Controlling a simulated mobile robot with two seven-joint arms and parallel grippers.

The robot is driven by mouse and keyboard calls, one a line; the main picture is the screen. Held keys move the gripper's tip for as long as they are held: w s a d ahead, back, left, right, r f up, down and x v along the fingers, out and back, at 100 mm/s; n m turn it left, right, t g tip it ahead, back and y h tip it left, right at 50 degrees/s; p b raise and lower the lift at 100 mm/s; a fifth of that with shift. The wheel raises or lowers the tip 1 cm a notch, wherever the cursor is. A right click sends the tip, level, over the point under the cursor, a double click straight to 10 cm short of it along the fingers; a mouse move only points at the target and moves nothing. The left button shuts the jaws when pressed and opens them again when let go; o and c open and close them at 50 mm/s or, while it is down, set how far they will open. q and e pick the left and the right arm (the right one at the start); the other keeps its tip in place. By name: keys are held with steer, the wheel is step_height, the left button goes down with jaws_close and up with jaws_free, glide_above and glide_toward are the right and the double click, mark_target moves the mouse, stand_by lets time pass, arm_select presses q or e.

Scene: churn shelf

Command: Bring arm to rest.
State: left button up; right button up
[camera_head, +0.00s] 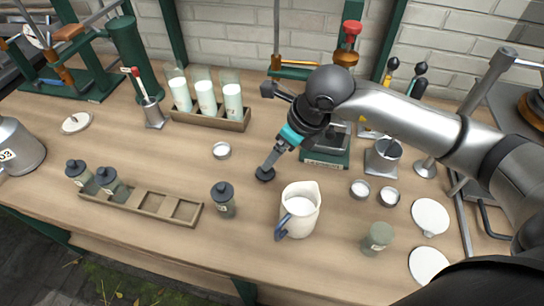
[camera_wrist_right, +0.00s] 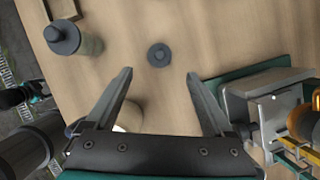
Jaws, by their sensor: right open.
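My right arm comes in from the right in the head view and reaches over the middle of the table. Its gripper (camera_head: 268,163) points down over the bench. In the right wrist view the two fingers of my right gripper (camera_wrist_right: 159,75) are spread wide with nothing between them. A small dark round stopper (camera_wrist_right: 158,54) lies on the wood beyond the fingertips; it also shows in the head view (camera_head: 265,174). A dark part with teal at the left edge of the wrist view looks like my left gripper (camera_wrist_right: 35,98), too small to read; the head view does not show it.
A white pitcher (camera_head: 299,208) and a stoppered jar (camera_head: 223,200) stand close in front. A green-based device (camera_head: 325,161) is just right of the gripper. A rack (camera_head: 154,204) with two jars and a bottle crate (camera_head: 212,121) are left.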

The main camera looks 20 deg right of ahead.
steer(key=shift+v, duration=1.4)
